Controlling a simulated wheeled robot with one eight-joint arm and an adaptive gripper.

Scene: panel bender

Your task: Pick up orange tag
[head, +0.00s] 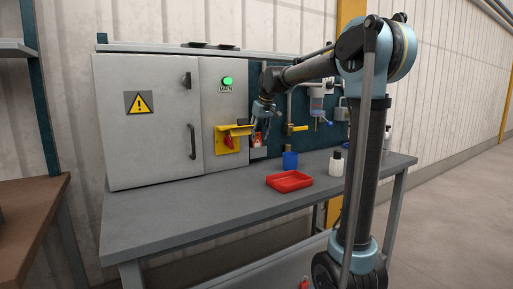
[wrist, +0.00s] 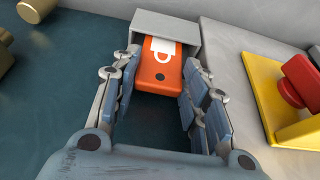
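In the head view the tag (head: 258,141) shows small, just right of the grey cabinet. My gripper (wrist: 161,80) is open, with one finger to the left of the tag and one to the right. A gap shows between the tag and at least the near parts of the fingers. In the head view my gripper (head: 262,123) is just above the tag.
A yellow bracket with a red knob (wrist: 300,80) is close to the right of my gripper. A brass-coloured part (wrist: 36,10) is at upper left. The bench (head: 200,205) below holds a red tray (head: 289,181), a blue container (head: 290,160) and a white bottle (head: 336,166). Its left part is clear.

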